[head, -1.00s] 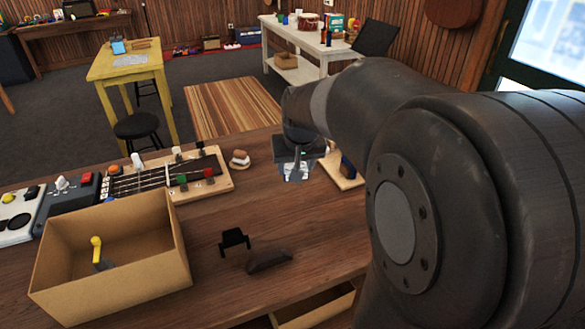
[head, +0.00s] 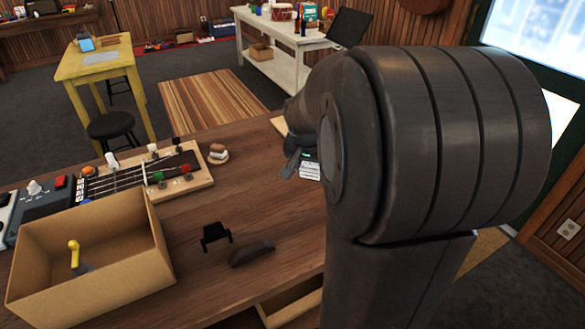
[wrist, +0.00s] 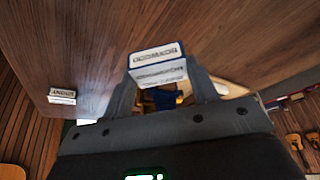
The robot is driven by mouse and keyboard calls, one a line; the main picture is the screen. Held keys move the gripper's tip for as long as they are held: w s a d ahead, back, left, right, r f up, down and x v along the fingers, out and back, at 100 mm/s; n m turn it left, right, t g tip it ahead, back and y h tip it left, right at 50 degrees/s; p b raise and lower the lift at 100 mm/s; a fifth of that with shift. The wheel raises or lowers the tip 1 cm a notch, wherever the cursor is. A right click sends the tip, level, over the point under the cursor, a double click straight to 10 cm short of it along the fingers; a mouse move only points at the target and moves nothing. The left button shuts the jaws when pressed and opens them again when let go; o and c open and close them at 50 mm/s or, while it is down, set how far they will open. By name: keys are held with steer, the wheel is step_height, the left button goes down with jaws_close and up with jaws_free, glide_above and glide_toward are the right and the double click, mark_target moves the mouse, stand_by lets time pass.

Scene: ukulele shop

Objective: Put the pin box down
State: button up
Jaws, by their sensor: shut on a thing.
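The pin box (wrist: 158,56) is a small white box with dark lettering and a blue edge, held between my two fingers in the wrist view. My gripper (wrist: 160,80) is shut on it. In the head view my gripper (head: 294,160) is over the right part of the wooden workbench (head: 200,240), largely hidden by my arm. The white box (head: 310,168) shows there beside it. I cannot tell whether the box touches the bench top.
An open cardboard box (head: 85,285) with a yellow-handled tool (head: 74,255) stands front left. A black clip (head: 215,235) and a dark curved piece (head: 251,253) lie on the bench. A fretboard on a wooden base (head: 140,180) is behind. Another small white box (wrist: 62,96) shows in the wrist view.

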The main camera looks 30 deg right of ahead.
mark_target(300, 175)
steer(key=shift+w+a+f, duration=0.9)
steer(key=shift+w+a, duration=0.05)
steer(key=shift+w, duration=0.2)
steer(key=shift+f, duration=2)
steer(key=o, duration=0.9)
steer(key=shift+f, duration=0.1)
steer(key=shift+o, duration=0.2)
steer(key=v, duration=1.2)
steer(key=s+a+r+n+t+y, duration=0.2)
steer(key=s+a+n, duration=0.7)
steer(key=s+a, duration=0.5)
steer(key=s+y, duration=0.1)
steer(key=s, duration=0.2)
steer(key=shift+s, duration=0.15)
